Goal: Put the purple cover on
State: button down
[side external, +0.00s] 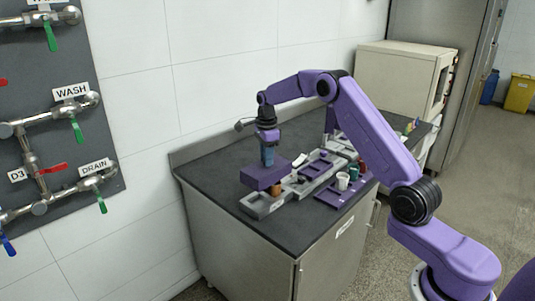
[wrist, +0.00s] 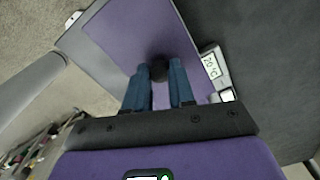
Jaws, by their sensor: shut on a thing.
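The purple cover (side external: 262,178) is a block-shaped lid below my gripper (side external: 268,156) in the side external view. The cover is over the left end of a long grey base (side external: 263,208) on the counter. It looks roughly level. I cannot tell whether it touches the base. An orange-brown part (side external: 276,190) shows beside the cover's lower right edge. What lies directly under the cover is hidden.
The dark counter (side external: 222,166) is clear at the left. A purple tray (side external: 328,198) with a white cup (side external: 342,181) and small containers stands at the right. The wall is behind.

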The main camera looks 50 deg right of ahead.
jog(key=shift+f, duration=3.55)
jog(key=shift+f, duration=0.2)
jog(key=shift+c, duration=2)
grip_release()
jog(key=shift+r, duration=0.15)
jog(key=shift+r, duration=3.35)
